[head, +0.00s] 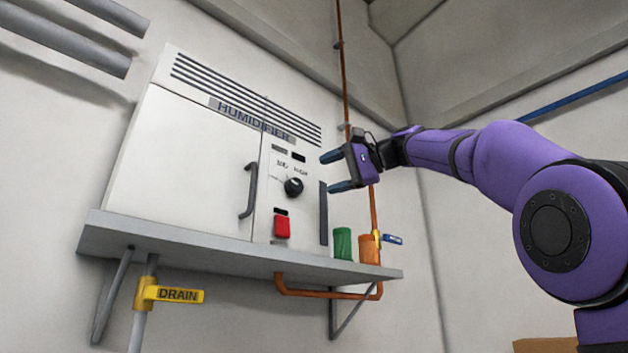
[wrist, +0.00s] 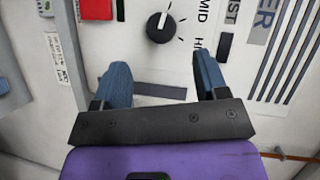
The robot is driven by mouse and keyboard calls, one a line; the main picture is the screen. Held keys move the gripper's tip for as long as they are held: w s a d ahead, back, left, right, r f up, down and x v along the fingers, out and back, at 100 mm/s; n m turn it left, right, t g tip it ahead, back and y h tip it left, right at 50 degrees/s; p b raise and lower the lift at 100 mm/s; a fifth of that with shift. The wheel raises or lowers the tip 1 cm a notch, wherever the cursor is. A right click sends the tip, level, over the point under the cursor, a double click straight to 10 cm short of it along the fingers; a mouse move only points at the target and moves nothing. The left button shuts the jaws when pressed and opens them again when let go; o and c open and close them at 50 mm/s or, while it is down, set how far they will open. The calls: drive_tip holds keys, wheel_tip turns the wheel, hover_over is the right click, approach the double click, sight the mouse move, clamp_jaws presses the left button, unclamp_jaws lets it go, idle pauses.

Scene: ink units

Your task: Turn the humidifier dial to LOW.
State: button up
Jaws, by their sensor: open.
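The humidifier (head: 180,165) is a white cabinet on a wall shelf, its name printed on top. Its black round dial (head: 293,187) sits on the right-hand panel; the dial also shows at the top of the wrist view (wrist: 159,28). A white mark on the dial points towards the top of the wrist view, away from the partly visible MID and HIGH labels. The LOW label is not readable. My gripper (head: 335,172) is open and empty, to the right of the dial and apart from it. In the wrist view its fingers (wrist: 161,65) are spread below the dial.
A red switch (head: 282,227) is below the dial, and a dark door handle (head: 248,191) is left of it. A green cup (head: 343,244) and an orange cup (head: 369,250) stand at the shelf's (head: 180,240) right end. A copper pipe runs behind my gripper.

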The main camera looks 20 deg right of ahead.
drive_tip(key=v, duration=0.3)
drive_tip(key=shift+s+d, duration=0.15)
drive_tip(key=shift+s, duration=0.05)
idle(0.4)
drive_tip(key=s+f+n+g+h, duration=0.2)
drive_tip(key=s+f, duration=0.5)
drive_tip(key=f, duration=1.1)
drive_tip(key=s+a+f+n+g+h, duration=0.1)
drive_tip(key=s+f+h, duration=0.4)
drive_tip(key=f, duration=1.4)
drive_tip(key=s+f+n+g+h, duration=0.3)
drive_tip(key=s+f, duration=0.6)
drive_tip(key=f, duration=0.9)
drive_tip(key=shift+s+a+n+h, duration=0.25)
drive_tip(key=shift+n+h, duration=0.35)
drive_tip(key=shift+h, duration=0.1)
drive_tip(key=shift+f, duration=0.15)
